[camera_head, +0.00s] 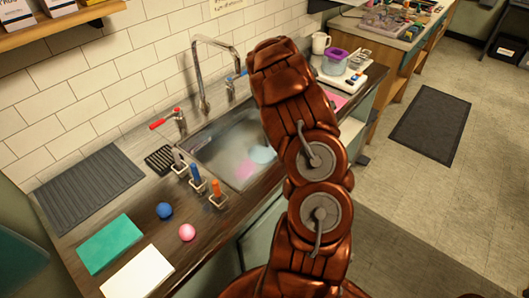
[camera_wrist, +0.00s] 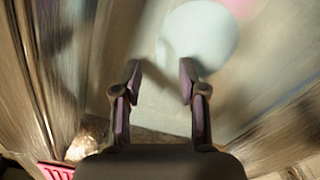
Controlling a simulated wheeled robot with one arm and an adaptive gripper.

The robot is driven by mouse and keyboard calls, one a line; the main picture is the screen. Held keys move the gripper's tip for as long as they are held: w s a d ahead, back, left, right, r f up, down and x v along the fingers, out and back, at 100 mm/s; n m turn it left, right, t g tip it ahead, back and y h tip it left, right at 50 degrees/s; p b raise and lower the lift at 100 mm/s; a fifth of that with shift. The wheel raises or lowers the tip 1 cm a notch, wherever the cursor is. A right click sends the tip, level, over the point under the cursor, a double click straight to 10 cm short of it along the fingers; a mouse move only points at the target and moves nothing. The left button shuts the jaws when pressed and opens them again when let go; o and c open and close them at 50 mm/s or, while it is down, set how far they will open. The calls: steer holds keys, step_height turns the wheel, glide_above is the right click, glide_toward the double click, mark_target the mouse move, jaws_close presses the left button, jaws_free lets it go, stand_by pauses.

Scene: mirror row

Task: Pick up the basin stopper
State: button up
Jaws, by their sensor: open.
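A pale blue round flat piece (camera_head: 262,154) lies in the sink basin (camera_head: 217,146), beside a pink patch (camera_head: 243,169). It looks like the basin stopper, but I cannot tell for certain. In the wrist view, the pale blue round piece (camera_wrist: 203,35) is large and blurred, just beyond and slightly right of my fingertips. My gripper (camera_wrist: 160,68) is open and empty, with its two fingers apart and pointing toward the basin floor. In the head view my arm hides the gripper and the right part of the sink.
The basin walls rise close on both sides in the wrist view. A tall faucet (camera_head: 200,72) stands behind the sink. Upright coloured handles (camera_head: 196,176) line the sink's left edge. A blue ball (camera_head: 164,210) and a pink ball (camera_head: 187,232) rest on the counter.

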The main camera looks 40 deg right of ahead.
mark_target(262, 150)
steer(key=shift+f+p, duration=1.1)
steer(key=shift+f, duration=1.25)
steer(key=shift+c, duration=0.4)
jaws_close()
